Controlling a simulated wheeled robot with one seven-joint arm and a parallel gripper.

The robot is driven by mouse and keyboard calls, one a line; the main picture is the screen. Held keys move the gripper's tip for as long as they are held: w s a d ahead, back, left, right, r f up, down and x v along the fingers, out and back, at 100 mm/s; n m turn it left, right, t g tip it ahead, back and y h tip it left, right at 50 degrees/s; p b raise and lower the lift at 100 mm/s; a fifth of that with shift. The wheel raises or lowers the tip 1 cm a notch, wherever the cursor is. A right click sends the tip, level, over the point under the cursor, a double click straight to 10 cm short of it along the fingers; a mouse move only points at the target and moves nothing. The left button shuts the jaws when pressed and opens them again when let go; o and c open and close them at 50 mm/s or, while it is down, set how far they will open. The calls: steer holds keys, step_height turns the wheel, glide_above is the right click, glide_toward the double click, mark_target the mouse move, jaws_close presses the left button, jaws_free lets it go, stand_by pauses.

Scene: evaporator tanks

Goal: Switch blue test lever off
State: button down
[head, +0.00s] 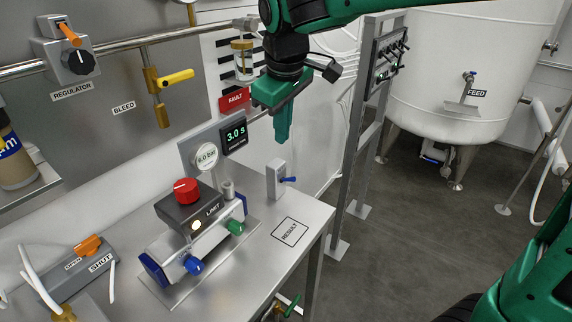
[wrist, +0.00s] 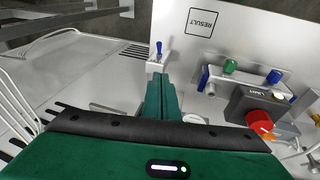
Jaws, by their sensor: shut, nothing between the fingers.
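The blue test lever (head: 289,180) is a small blue handle on an upright grey block (head: 275,179) at the back edge of the steel bench. It sticks out to the right in the head view. My gripper (head: 282,137) is shut and empty, pointing down above the block and apart from it in the head view. In the wrist view the blue lever (wrist: 159,48) shows just beyond the tips of my shut gripper (wrist: 161,78), upright in the picture. The grey block (wrist: 154,67) is partly hidden behind the fingers there.
A test unit (head: 200,220) with red, blue and green knobs stands left of the lever. A gauge (head: 205,156) and a display reading 3.0 s (head: 234,135) are behind it. The bench by the RESULT square (head: 290,232) is clear. A steel post (head: 352,150) rises to the right.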

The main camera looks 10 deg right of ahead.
steer(key=shift+a+r+g+h, duration=0.2)
steer(key=shift+a+g+h, duration=0.15)
steer(key=shift+a, duration=0.65)
steer(key=shift+f, duration=0.1)
